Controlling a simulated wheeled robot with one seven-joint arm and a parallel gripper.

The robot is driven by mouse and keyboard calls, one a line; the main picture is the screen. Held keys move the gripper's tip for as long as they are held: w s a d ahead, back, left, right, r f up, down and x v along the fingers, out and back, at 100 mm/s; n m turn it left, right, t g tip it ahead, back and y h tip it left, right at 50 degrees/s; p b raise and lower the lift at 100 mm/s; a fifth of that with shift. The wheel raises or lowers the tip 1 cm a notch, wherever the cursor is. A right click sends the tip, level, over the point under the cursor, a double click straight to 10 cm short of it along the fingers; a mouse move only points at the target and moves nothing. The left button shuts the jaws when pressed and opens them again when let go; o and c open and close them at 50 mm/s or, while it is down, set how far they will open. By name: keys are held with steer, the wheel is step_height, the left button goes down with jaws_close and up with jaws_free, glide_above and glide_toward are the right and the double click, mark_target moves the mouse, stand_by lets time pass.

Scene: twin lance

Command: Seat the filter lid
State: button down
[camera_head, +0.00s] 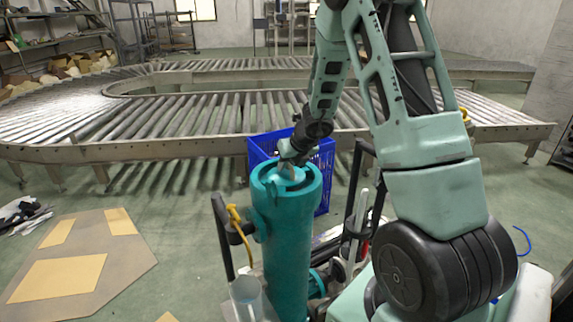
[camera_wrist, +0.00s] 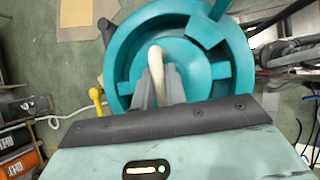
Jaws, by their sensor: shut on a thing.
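The teal filter housing (camera_head: 286,245) stands upright as a tall cylinder, with an open round rim at its top. The filter lid (camera_head: 283,181) shows within that rim in the head view. In the wrist view the round teal lid (camera_wrist: 185,50) has a cream handle (camera_wrist: 157,58) across its middle and lies within the housing rim (camera_wrist: 240,62). Blocky teal lugs show around the edge. My gripper (camera_wrist: 157,78) is shut on the handle from above; it also shows in the head view (camera_head: 293,160). I cannot tell how deep the lid sits. The near edge is hidden by my gripper.
A blue crate (camera_head: 325,160) stands behind the housing, before a roller conveyor (camera_head: 210,115). A yellow-handled lever (camera_head: 238,220) and black rails (camera_head: 222,235) flank the housing. Flattened cardboard (camera_head: 85,255) lies on the floor at left.

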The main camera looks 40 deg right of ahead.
steer(key=shift+f+b, duration=1)
steer(key=c, duration=1.3)
jaws_free()
steer(key=shift+c, duration=0.2)
steer(key=p+v, duration=0.6)
steer(key=v, duration=1.1)
steer(key=shift+r, duration=0.2)
steer(key=shift+a, duration=0.1)
